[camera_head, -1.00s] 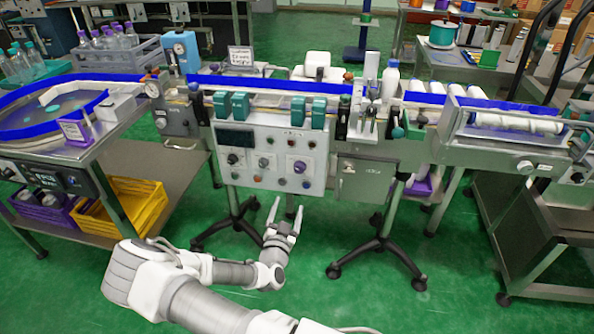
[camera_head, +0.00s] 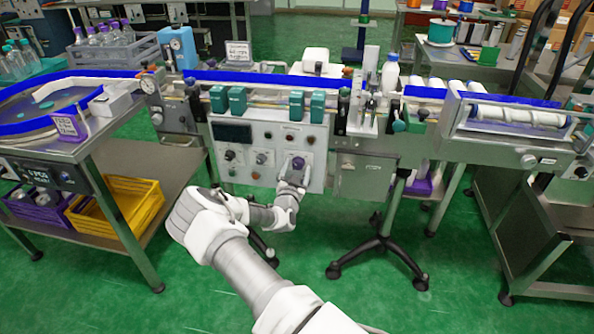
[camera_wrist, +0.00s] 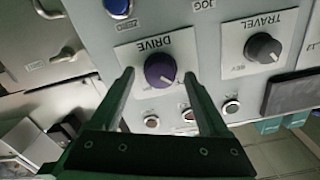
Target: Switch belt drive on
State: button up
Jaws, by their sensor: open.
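The belt drive switch is a purple rotary knob (camera_wrist: 160,70) on a white plate marked DRIVE, which reads upside down in the wrist view. It also shows on the grey control panel in the head view (camera_head: 298,162). My gripper (camera_wrist: 157,78) is open, with one finger on each side of the purple knob in the wrist view. I cannot tell whether the fingers touch it. In the head view my gripper (camera_head: 291,174) is at the panel's lower right and covers part of the DRIVE plate.
A black TRAVEL knob (camera_wrist: 263,48) is beside the DRIVE plate. A blue button (camera_wrist: 118,8) and several small round buttons surround it. The conveyor (camera_head: 270,80) runs above the panel. A stand with a black wheeled base (camera_head: 380,250) is at the lower right.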

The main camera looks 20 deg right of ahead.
jog(key=shift+w+d, duration=0.1)
jog(key=shift+w, duration=0.05)
jog(key=shift+c, duration=0.3)
grip_shut()
